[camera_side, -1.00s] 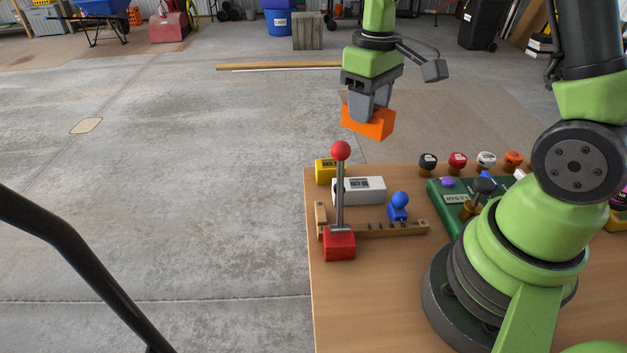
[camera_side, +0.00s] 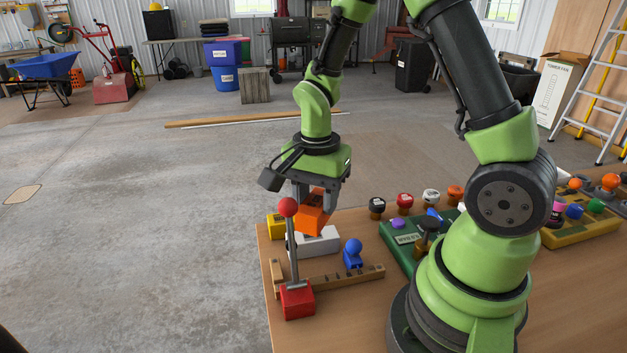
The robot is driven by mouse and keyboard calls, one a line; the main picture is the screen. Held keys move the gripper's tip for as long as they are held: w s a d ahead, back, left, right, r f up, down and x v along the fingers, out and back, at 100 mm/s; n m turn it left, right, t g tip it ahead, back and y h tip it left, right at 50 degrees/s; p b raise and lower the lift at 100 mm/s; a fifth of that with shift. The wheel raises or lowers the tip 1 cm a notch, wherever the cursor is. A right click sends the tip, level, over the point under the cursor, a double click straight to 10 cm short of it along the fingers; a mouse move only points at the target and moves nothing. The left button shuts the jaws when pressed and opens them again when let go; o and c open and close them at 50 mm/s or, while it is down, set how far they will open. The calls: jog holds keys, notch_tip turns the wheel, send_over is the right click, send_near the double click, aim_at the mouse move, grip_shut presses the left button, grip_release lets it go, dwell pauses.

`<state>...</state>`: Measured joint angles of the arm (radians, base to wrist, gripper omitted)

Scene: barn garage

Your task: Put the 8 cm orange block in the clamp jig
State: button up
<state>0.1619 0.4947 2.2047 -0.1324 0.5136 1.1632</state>
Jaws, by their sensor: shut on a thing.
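My gripper (camera_side: 314,204) is shut on the orange block (camera_side: 310,218). It holds the block tilted, and the block appears just above and behind the clamp jig in the picture. The clamp jig (camera_side: 338,277) has a wooden rail with dark marks, an upright lever with a red ball knob (camera_side: 288,207) on a red base (camera_side: 297,301), and a blue knobbed piece (camera_side: 353,256) at the rail. The red knob stands close in front of the block's left side. I cannot tell the exact gap between them.
A white block (camera_side: 318,241) and a yellow block (camera_side: 276,226) lie behind the rail. To the right are a green tray (camera_side: 397,252) and several knobbed stamps (camera_side: 405,202). A yellow rack (camera_side: 590,229) stands further right. The table (camera_side: 350,325) is bare in front of the rail.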

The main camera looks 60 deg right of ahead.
jog(key=m, duration=0.2)
jog(key=s+f+m, duration=0.1)
jog(key=m, duration=0.1)
jog(key=a+m, duration=0.1)
jog(key=m, duration=0.1)
jog(key=shift+s+f, duration=0.15)
jog(key=shift+f, duration=0.15)
jog(key=m, duration=0.2)
jog(key=s+f+m, duration=0.1)
jog(key=m, duration=0.1)
jog(key=shift+a, duration=0.3)
jog(key=shift+f, duration=3.85)
jog(key=o, duration=1.1)
